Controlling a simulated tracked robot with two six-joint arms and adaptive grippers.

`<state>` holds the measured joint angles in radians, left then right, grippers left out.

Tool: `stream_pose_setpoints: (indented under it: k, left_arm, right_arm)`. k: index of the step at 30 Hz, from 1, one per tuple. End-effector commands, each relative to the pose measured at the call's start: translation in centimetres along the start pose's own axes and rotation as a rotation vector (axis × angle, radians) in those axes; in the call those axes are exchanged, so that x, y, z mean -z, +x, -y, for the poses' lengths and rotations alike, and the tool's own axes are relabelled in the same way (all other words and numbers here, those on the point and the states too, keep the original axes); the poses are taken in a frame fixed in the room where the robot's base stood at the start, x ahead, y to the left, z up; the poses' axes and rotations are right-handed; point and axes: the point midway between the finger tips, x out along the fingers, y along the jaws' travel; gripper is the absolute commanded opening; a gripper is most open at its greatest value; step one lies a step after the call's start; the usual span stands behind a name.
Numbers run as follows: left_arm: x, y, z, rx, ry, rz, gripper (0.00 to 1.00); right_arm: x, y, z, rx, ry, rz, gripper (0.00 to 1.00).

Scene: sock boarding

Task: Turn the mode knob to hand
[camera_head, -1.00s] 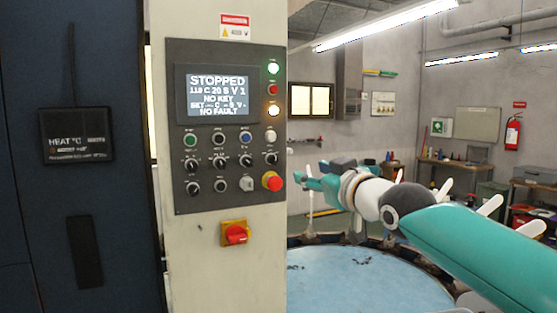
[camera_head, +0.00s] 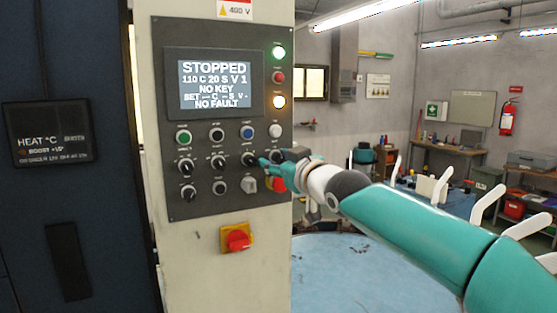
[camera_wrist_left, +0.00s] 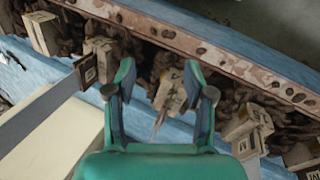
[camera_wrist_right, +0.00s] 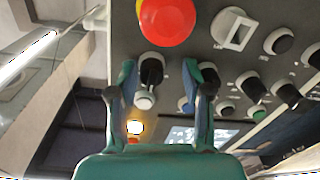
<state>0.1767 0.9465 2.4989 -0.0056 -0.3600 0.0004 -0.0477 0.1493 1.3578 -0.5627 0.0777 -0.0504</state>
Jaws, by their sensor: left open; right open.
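My right gripper (camera_head: 268,166) is open at the right end of the upper knob row, partly covering the rightmost knob (camera_head: 277,156). In the right wrist view, a black knob (camera_wrist_right: 151,70) with a pale pointer lies between the open fingers (camera_wrist_right: 165,82); contact is unclear. My left gripper (camera_wrist_left: 158,82) is open and empty, away from the panel.
The red emergency stop (camera_wrist_right: 167,20) is close beside the right gripper, near a grey key switch (camera_wrist_right: 234,28). The screen (camera_head: 215,85) reads STOPPED, NO KEY, NO FAULT. A red-yellow switch (camera_head: 237,238) sits lower. Below the left gripper are chains and pale blocks (camera_wrist_left: 170,92).

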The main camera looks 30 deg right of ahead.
Motion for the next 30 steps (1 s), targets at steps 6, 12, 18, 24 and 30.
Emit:
stream_pose_setpoints:
  k: [6, 12, 18, 24, 30]
  left_arm:
    - [0.00, 0.01, 0.00, 0.000, 0.000, 0.000, 0.53]
    - [0.00, 0.01, 0.00, 0.000, 0.000, 0.000, 0.53]
    - [0.01, 0.01, -0.01, 0.000, 0.000, 0.000, 0.53]
    - [0.00, -0.07, -0.03, 0.000, 0.000, 0.000, 0.53]
    - [0.00, -0.30, -0.11, 0.000, 0.000, 0.000, 0.53]
  right_arm:
    - [-0.26, -0.52, -0.90, -0.016, -0.001, 0.004, 0.40]
    - [-0.33, -0.57, -1.06, -0.018, -0.001, 0.006, 0.06]
    - [-0.22, -0.57, -0.61, -0.017, -0.002, 0.005, 0.00]
    - [-0.34, -0.54, -0.96, -0.017, -0.030, 0.008, 0.00]
    - [-0.31, -0.55, -1.04, -0.016, -0.116, 0.013, 0.00]
